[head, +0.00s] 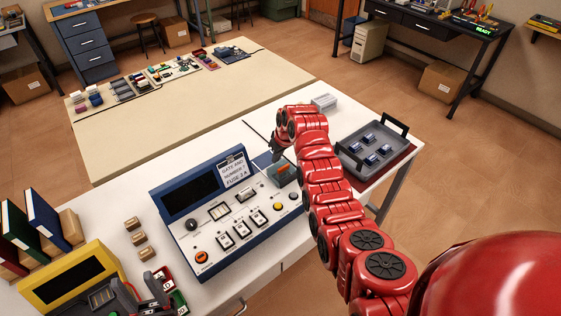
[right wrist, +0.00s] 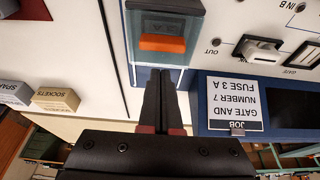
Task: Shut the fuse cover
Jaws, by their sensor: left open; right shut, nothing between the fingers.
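The fuse cover (head: 272,178) is a clear bluish pane at the upper right of the blue-and-white console (head: 208,268). In the right wrist view the fuse cover (right wrist: 143,76) shows around an orange fuse (right wrist: 162,43) in a dark holder. I cannot tell how far the cover is tilted. My right gripper (head: 276,154) is shut and empty, just behind the cover; in the right wrist view its fingertips (right wrist: 161,75) reach the pane's near edge, touching or not I cannot tell. My left gripper (head: 143,290) is open at the bottom left, beside the yellow device, away from the cover.
A job card (head: 236,173) reading fuse 3 A stands on the console. Small wooden blocks (head: 138,239) and a yellow device (head: 70,280) are to its left. A grey tray (head: 352,160) with blue parts lies beyond my right arm. The beige table (head: 190,107) behind is mostly clear.

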